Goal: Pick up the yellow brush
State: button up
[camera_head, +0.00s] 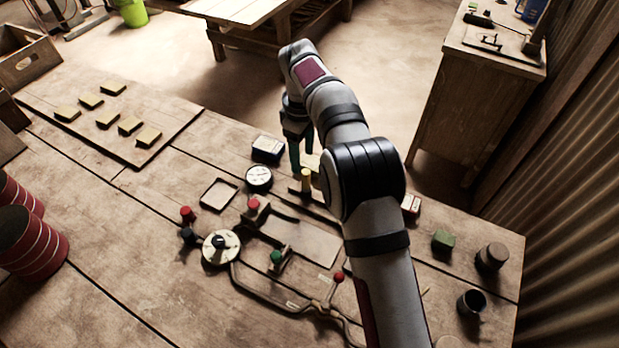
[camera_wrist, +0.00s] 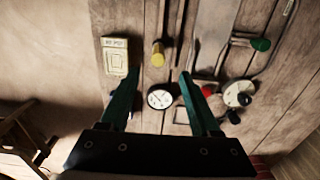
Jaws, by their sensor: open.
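The yellow brush (camera_head: 306,181) stands at the bench's far edge, just right of a round dial. Only its yellow end and a short brown part show clearly; it also shows in the wrist view (camera_wrist: 158,57). My gripper (camera_head: 303,167) is open and empty, pointing down by the brush. In the wrist view, the gap between my green fingers (camera_wrist: 158,78) lines up with the brush, which lies a little beyond the fingertips. No contact shows.
The white dial (camera_head: 259,177) and a small labelled box (camera_head: 267,148) are close by. A press frame with red knobs, a green knob (camera_head: 276,257) and a round plate (camera_head: 221,246) is nearer. A board with several yellow tiles (camera_head: 130,126) is left.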

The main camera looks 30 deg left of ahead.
aim_at(306, 180)
jog(key=f, duration=0.9)
jog(key=shift+w+d+f, duration=0.15)
jog(key=shift+d+f, duration=0.1)
jog(key=shift+f, duration=0.05)
grip_shut()
